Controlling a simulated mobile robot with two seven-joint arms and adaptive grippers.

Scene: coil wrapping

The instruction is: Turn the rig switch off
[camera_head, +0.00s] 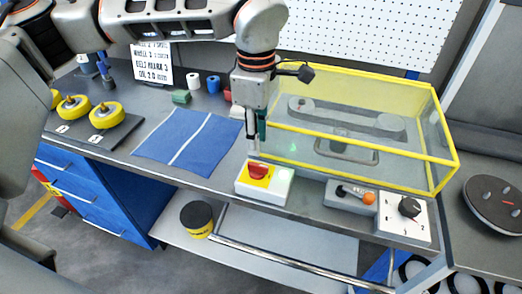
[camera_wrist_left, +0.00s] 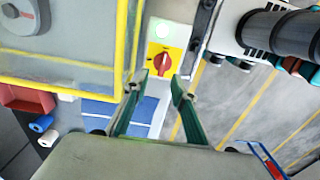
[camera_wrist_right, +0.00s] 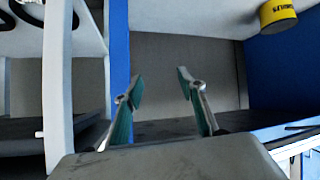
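The rig switch is a red knob (camera_head: 258,170) on a yellow plate, set on a white box (camera_head: 279,186) at the bench's front edge. In the left wrist view the red knob (camera_wrist_left: 162,62) lies just beyond the fingertips, and a pale greenish lamp (camera_wrist_left: 162,31) shows on the box. I cannot read the switch's setting. My left gripper (camera_head: 254,155) points down just above the knob; its fingers (camera_wrist_left: 158,80) are apart with nothing between them. My right gripper (camera_wrist_right: 160,78) is open and empty below the bench top; the head view does not show it.
A yellow-framed clear case (camera_head: 440,135) stands behind the switch. A lever with an orange ball (camera_head: 368,198) and a black dial (camera_head: 409,207) are to its right. A blue mat (camera_head: 190,140) and yellow wheels (camera_head: 106,114) lie left. A yellow tin (camera_head: 198,220) sits on the lower shelf.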

